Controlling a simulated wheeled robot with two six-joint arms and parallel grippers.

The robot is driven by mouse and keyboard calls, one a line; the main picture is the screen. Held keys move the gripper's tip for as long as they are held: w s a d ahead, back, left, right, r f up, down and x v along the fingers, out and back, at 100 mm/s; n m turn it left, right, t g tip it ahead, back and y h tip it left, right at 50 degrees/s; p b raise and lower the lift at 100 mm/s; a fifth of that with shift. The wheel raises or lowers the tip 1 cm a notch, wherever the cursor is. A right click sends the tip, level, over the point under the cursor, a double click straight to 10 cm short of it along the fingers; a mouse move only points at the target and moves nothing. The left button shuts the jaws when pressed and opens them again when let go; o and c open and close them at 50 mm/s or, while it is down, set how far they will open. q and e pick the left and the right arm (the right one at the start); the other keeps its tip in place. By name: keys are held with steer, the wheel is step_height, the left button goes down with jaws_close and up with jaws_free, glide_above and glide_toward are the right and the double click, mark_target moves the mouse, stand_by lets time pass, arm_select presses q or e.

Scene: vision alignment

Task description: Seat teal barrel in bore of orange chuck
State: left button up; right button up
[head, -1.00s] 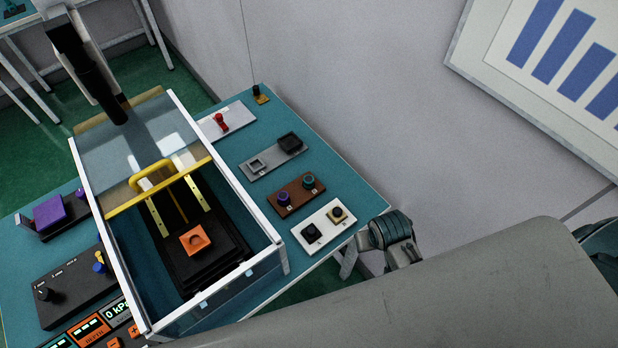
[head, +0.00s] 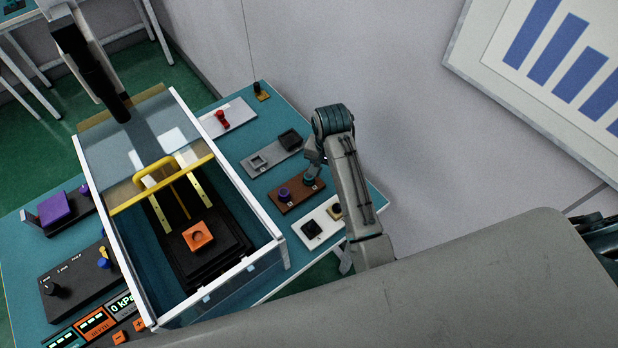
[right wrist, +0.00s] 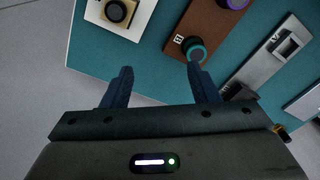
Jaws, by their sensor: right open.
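The orange chuck (head: 198,236) with a round bore sits on a black stage inside the clear-walled enclosure in the head view. The teal barrel (head: 309,181) stands on the brown holder beside a purple barrel (head: 285,195), partly covered by my right gripper (head: 313,170). In the right wrist view the teal barrel (right wrist: 196,51) shows as a dark disc with a teal rim, just beyond the tip of the right-hand finger. My right gripper (right wrist: 160,70) is open and empty, its two fingers wide apart. My left gripper is not in view.
The enclosure's white-framed wall (head: 232,180) stands between the holders and the chuck. A yellow handle (head: 160,180) crosses its top. A white holder (head: 322,222), a grey holder (head: 272,153) and a red-knobbed plate (head: 228,118) flank the brown holder (head: 296,205). A black control box lies left.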

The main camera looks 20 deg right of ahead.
steer(key=w+a+r+m, duration=0.1)
steer(key=w+a+r, duration=0.15)
steer(key=w, duration=0.25)
steer(key=p, duration=0.2)
glide_above(309, 176)
steer(key=shift+g, duration=0.3)
steer(key=f, duration=0.5)
steer(key=shift+w+d, duration=0.15)
steer(key=shift+d, duration=0.2)
steer(key=shift+a+f, duration=0.15)
steer(key=shift+f, duration=0.4)
steer(key=f+p, duration=0.2)
steer(key=f, duration=0.1)
steer(key=shift+a+f, duration=0.15)
steer(key=shift+a, duration=0.05)
steer(key=shift+f, duration=0.6)
steer(key=c, duration=1)
